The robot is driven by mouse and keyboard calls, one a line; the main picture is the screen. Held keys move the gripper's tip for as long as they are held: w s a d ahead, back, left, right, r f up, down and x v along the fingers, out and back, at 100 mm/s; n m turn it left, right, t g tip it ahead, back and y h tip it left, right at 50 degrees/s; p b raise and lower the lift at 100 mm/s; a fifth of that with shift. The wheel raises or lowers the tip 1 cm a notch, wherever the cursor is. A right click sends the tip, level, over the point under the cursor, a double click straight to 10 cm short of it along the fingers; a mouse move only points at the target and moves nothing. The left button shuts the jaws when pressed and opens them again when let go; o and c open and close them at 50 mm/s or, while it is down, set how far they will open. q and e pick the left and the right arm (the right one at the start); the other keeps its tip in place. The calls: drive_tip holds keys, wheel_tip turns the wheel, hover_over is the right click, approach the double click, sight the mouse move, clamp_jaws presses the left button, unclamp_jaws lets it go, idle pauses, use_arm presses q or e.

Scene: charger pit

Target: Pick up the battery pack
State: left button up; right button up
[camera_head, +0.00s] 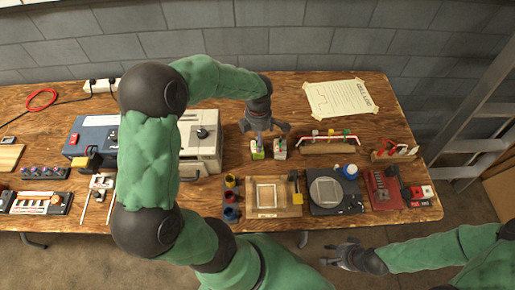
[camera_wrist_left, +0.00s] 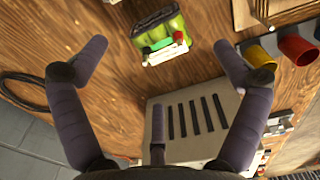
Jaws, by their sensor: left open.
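A small green battery pack (camera_head: 257,151) stands on the wooden bench, just below my left gripper (camera_head: 265,128).
A pale grey machine (camera_head: 205,145) stands left of the packs; its slotted side (camera_wrist_left: 195,115) shows in the wrist view. Small coloured cups (camera_head: 231,197) and a wooden tray (camera_head: 285,208) are in front. A rack (camera_head: 325,147) is to the right. Clear bench lies behind the packs.

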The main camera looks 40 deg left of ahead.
use_arm(q)
wheel_tip(320, 180, down, 2)
drive_tip(key=shift+f, duration=0.2)
drive_tip(key=shift+f+b, duration=1.45)
drive_tip(key=shift+f, duration=1.15)
drive_tip(key=shift+c, duration=0.3)
drive_tip(key=shift+r, duration=0.1)
drive_tip(key=c, duration=1.8)
